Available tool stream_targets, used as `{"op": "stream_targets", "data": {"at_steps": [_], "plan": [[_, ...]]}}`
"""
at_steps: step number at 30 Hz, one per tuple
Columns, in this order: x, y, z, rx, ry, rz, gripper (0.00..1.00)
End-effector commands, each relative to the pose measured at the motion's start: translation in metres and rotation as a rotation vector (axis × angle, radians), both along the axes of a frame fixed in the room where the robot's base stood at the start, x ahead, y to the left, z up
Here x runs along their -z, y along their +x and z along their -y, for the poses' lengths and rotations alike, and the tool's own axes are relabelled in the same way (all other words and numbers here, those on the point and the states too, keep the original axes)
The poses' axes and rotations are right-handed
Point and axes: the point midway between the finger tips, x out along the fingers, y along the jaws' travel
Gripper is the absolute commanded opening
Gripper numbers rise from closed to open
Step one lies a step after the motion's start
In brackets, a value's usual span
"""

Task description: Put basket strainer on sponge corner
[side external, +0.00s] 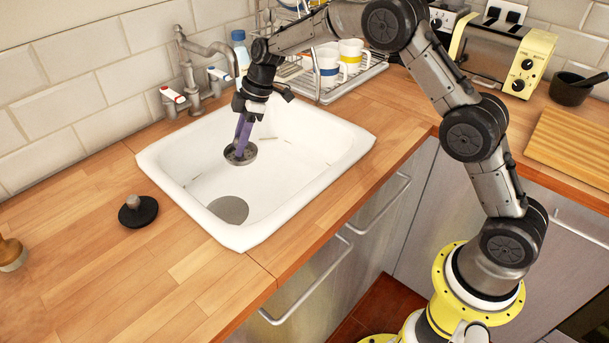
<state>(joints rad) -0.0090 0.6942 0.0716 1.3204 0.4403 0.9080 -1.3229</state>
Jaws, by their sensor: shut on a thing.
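My gripper (242,145) points down over the white sink (170,190), with its purple fingers shut on a round grey metal piece that looks like the basket strainer (235,158). The strainer is in the back part of the sink area, behind the round grey drain patch (229,210). I cannot tell whether it touches the sink floor. The fingers partly hide its top. I cannot make out a sponge or a marked sponge corner.
A faucet (190,75) with two handles stands behind the sink. A black stopper (138,211) sits on the wooden counter (80,270) at left. A dish rack (345,85) with mugs (328,66) stands at right. Counter left of the sink is mostly clear.

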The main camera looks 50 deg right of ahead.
Motion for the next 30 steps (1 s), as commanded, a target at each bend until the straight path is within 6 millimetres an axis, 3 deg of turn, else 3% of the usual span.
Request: {"op": "stream_targets", "data": {"at_steps": [3, 9, 15, 24, 30], "plan": [[-0.03, -0.025, 0.025, 0.128, 0.0, 0.003, 0.0], [-0.058, -0.074, 0.059, 0.38, 0.0, 0.002, 0.0], [-0.055, -0.118, 0.076, 0.634, 0.0, -0.001, 0.0], [-0.043, -0.119, 0.08, 0.791, -0.001, -0.002, 0.0], [-0.005, -0.111, 0.083, 0.903, -0.022, -0.011, 0.0]]}}
